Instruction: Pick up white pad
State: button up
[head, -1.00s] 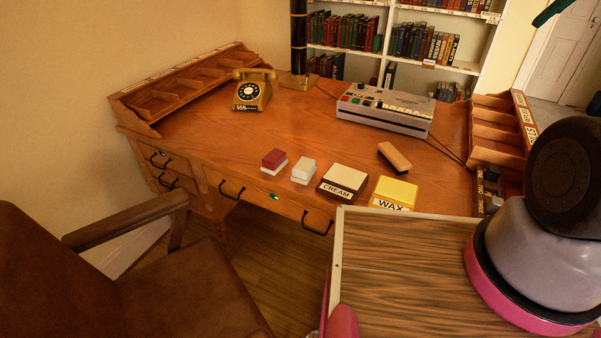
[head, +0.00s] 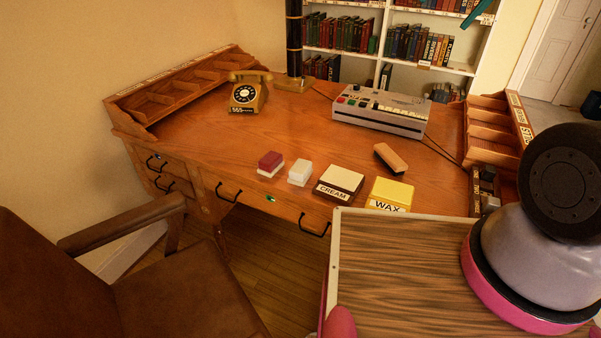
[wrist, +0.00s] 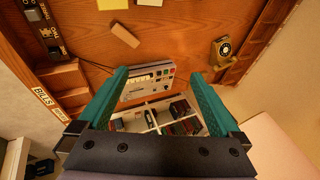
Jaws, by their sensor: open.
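The white pad (head: 300,172) is a small pale block on the desk near its front edge. It stands between a dark red block (head: 271,163) and the cream box, apart from both. I do not make it out in the wrist view. My gripper (wrist: 158,72) is open and empty, its two teal fingers wide apart in the wrist view. In the head view only a teal piece of it shows at the top right edge, high and far from the pad.
The desk (head: 210,140) also holds a CREAM box (head: 340,180), a yellow WAX box (head: 390,192), an orange-brown block (head: 390,157), a grey machine (head: 380,112) and a telephone (head: 248,95). A chair (head: 60,270) stands front left. A bookshelf (head: 385,60) is behind.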

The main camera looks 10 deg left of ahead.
jog(key=w+a+f+g, duration=0.2)
jog(key=w+a+f, duration=0.5)
jog(key=a+f, duration=0.15)
jog(key=n+g+h, duration=0.1)
jog(key=g+h, duration=0.2)
send_over(300, 166)
notch_tip(300, 166, down, 34)
jog(key=shift+s+a+f, duration=0.1)
jog(key=shift+f, duration=3.05)
jog(key=c, duration=1.5)
notch_tip(300, 166, up, 10)
jog(key=shift+r, duration=0.1)
jog(key=shift+d, duration=0.2)
